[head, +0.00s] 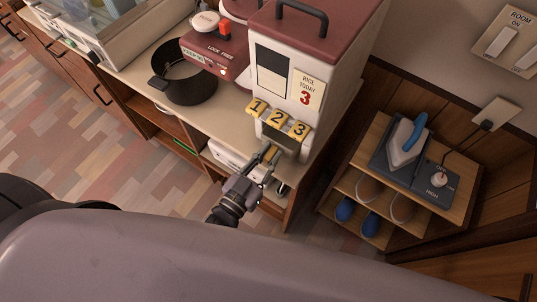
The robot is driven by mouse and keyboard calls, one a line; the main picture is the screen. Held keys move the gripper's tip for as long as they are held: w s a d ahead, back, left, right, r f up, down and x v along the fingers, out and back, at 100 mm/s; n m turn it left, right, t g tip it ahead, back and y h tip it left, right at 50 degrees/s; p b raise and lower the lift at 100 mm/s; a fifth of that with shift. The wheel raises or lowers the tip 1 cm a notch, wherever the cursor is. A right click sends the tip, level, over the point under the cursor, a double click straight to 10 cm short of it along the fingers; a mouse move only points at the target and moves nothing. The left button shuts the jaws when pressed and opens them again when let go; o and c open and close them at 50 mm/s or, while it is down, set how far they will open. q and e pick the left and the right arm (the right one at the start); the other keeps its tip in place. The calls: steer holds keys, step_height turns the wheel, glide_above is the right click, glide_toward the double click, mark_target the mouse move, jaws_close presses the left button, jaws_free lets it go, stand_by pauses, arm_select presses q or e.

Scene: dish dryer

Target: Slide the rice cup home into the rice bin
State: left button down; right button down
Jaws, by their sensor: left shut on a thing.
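The rice bin (330,55) is a tall cream dispenser with a dark red lid, standing at the right end of the counter. It has a row of yellow keys marked 1, 2 and 3 (278,118) and a label reading "RICE TODAY 3". The rice cup (282,139) shows in the opening below the keys, at the foot of the bin; how deep it sits is hard to tell. My left gripper (269,154) is in front of this opening, shut on the cup's front part. The fingers partly hide the contact. My right gripper is not in view.
A dish rack (110,35) is further left. Right of the bin, a low shelf (447,205) carries an iron (405,138) and holds slippers. Floor shows between.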

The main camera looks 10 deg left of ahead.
arm_select(q)
steer(key=shift+x, duration=1.1)
steer(key=c, duration=1.4)
jaws_free()
steer(key=shift+s, duration=0.1)
